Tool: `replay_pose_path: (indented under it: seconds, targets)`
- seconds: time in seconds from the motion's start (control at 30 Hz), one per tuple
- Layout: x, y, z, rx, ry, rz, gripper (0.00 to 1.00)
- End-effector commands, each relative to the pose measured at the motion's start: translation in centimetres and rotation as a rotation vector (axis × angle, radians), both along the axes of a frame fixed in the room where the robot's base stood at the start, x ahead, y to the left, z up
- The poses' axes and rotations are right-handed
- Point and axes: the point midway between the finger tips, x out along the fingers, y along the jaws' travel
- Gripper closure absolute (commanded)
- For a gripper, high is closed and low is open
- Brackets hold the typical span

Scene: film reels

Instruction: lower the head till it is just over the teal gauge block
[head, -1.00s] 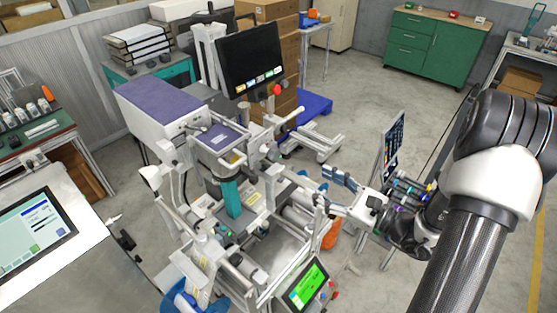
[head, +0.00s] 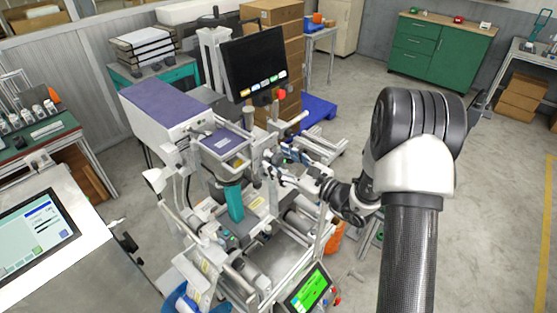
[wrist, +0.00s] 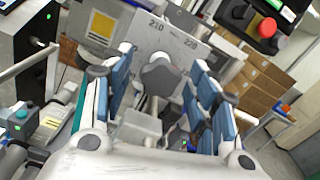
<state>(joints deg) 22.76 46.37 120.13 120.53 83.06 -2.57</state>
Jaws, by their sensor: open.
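The teal gauge block (head: 235,205) stands upright on the machine's bed in the head view. The head (head: 222,143), a grey unit with a purple top, is above it; I cannot tell the exact gap between them. A grey lobed knob (wrist: 162,75) sits on a plate (wrist: 178,42) marked 210 and 220 in the wrist view. My gripper (wrist: 158,62) is open, its blue-padded fingers to the left and right of the knob. I cannot tell whether they touch it. In the head view my gripper (head: 277,170) is at the right side of the head.
A dark monitor (head: 254,64) stands behind the machine. A red button (wrist: 267,27) is close at the upper right in the wrist view. A green-lit screen (head: 308,289) is at the machine's front. Rails and rollers lie below my gripper. Open floor is to the right.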

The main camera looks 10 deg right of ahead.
Motion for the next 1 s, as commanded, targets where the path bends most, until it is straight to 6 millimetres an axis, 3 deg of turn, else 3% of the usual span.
replay_pose_path:
  seconds: [0.4, 1.0]
  targets:
    - [0.75, 0.54, -0.01, 0.000, 0.001, -0.001, 0.46]
    - [0.71, 0.53, 0.01, 0.001, 0.001, 0.000, 0.86]
